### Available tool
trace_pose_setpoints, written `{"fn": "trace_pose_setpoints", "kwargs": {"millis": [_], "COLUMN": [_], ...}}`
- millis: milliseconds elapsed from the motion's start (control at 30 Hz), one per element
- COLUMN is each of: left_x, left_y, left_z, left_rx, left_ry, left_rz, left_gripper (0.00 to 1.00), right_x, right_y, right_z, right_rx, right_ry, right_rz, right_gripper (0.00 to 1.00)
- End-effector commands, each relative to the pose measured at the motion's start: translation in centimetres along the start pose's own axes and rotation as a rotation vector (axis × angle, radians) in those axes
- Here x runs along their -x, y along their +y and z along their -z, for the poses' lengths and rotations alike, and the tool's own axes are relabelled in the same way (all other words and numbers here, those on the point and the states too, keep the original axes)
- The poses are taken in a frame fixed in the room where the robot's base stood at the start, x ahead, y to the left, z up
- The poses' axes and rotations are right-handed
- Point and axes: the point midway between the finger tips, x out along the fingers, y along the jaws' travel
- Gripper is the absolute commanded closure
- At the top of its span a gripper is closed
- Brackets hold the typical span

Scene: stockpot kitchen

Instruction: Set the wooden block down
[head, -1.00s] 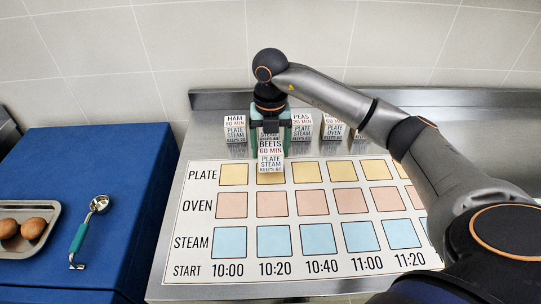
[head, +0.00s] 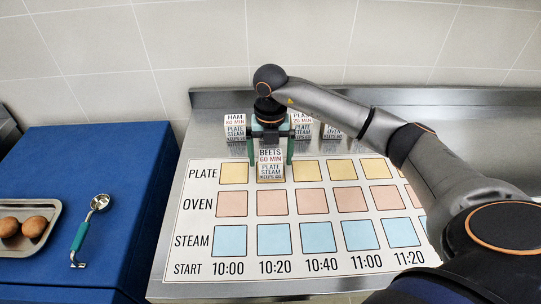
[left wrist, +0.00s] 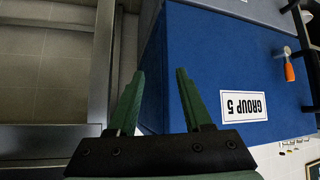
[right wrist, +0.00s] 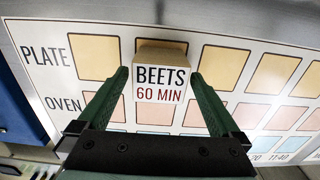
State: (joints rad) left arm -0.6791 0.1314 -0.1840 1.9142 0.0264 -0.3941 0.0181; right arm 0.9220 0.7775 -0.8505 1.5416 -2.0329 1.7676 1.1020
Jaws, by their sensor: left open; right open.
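The wooden block (head: 270,163) has a white label reading BEETS 60 MIN. It stands upright at the yellow PLATE square above 10:20 on the printed board (head: 335,180). In the right wrist view the block (right wrist: 161,82) shows its wooden top edge between the fingers. My right gripper (head: 271,155) is open, one green finger on each side of the block; in the right wrist view there are gaps between the fingers and the block. My left gripper (left wrist: 155,85) is open and empty, away from the board, in front of a blue cabinet (left wrist: 215,60).
Other labelled blocks, HAM (head: 237,128) and PEAS (head: 302,126) among them, stand in a row behind the board. Left of the steel counter is a blue surface (head: 110,160) with a teal-handled scoop (head: 80,236) and a tray (head: 48,232) of brown round items.

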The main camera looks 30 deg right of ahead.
Motion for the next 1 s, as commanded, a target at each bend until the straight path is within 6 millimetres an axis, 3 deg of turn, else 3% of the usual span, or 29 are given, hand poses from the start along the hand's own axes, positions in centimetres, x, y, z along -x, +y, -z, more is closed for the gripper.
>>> {"fn": "trace_pose_setpoints", "kwargs": {"millis": [167, 500, 700, 1000], "left_x": [0.1, -0.2, -0.1, -0.1], "left_y": [0.0, 0.0, 0.0, 0.0], "left_z": [0.1, -0.2, -0.1, -0.1], "left_rx": [0.000, 0.000, 0.000, 0.000], "left_ry": [0.001, 0.000, 0.000, 0.000], "left_rz": [0.000, 0.000, 0.000, 0.000], "left_gripper": [0.50, 0.50, 0.50, 0.50], "right_x": [1.0, 8.1, 11.3, 12.4], "right_y": [0.0, 0.1, 0.0, 0.0], "right_z": [-0.1, -0.1, -0.1, 0.0], "right_rx": [0.000, 0.000, 0.000, -0.001], "right_ry": [-0.002, -0.005, -0.003, 0.000], "right_rz": [-0.002, -0.003, -0.001, 0.000], "right_gripper": [0.00, 0.00, 0.00, 0.00]}}
